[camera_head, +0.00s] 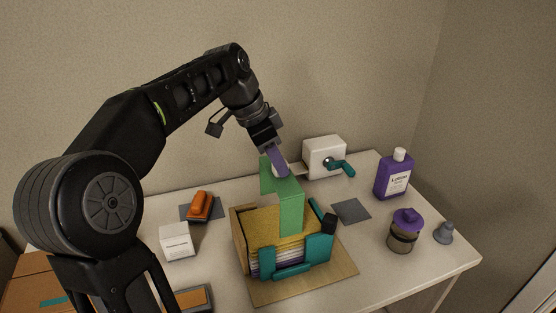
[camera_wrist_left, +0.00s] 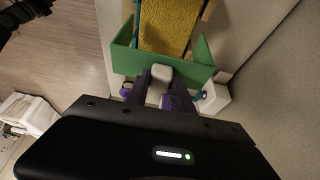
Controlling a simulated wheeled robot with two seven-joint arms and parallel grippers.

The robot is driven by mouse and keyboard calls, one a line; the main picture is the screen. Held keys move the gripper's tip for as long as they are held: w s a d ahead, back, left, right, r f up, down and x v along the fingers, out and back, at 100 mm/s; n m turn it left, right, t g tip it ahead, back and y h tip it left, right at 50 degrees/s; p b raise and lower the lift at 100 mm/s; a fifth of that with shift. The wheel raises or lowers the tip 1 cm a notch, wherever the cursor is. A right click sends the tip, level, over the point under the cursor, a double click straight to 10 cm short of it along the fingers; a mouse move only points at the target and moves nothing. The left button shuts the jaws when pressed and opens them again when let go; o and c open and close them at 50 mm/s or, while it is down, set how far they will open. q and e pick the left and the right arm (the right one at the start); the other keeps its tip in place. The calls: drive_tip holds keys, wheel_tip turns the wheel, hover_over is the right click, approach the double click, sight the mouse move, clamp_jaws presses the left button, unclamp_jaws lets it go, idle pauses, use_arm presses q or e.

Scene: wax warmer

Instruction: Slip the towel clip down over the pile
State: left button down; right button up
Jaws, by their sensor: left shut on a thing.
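The green towel clip (camera_head: 288,188) is held in the air above the towel pile, its legs pointing down. The pile (camera_head: 270,224) has a yellow top towel with white and purple layers beneath, in a holder with a wooden side and teal front parts (camera_head: 318,250). My left gripper (camera_head: 277,162), with purple fingers, is shut on the clip's pale knob (camera_wrist_left: 161,74). In the left wrist view the clip (camera_wrist_left: 165,66) spans just in front of the yellow towel (camera_wrist_left: 168,28). Whether the leg tips touch the pile is unclear. My right gripper is not in view.
A white warmer (camera_head: 323,157) with a teal handle stands behind the pile. A purple lotion bottle (camera_head: 393,175), a purple-lidded jar (camera_head: 403,232) and a grey cone-shaped thing (camera_head: 444,232) stand right. A white box (camera_head: 177,242) and an orange thing (camera_head: 200,205) lie left.

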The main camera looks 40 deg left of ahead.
use_arm(q)
drive_tip(key=shift+f+b, duration=5.65)
drive_tip(key=shift+f, duration=1.25)
drive_tip(key=shift+f+b, duration=0.55)
drive_tip(key=shift+f, duration=0.1)
drive_tip(key=c, duration=1)
unclamp_jaws()
drive_tip(key=shift+r, duration=0.15)
drive_tip(key=p+v, duration=0.5)
drive_tip(key=v, duration=0.3)
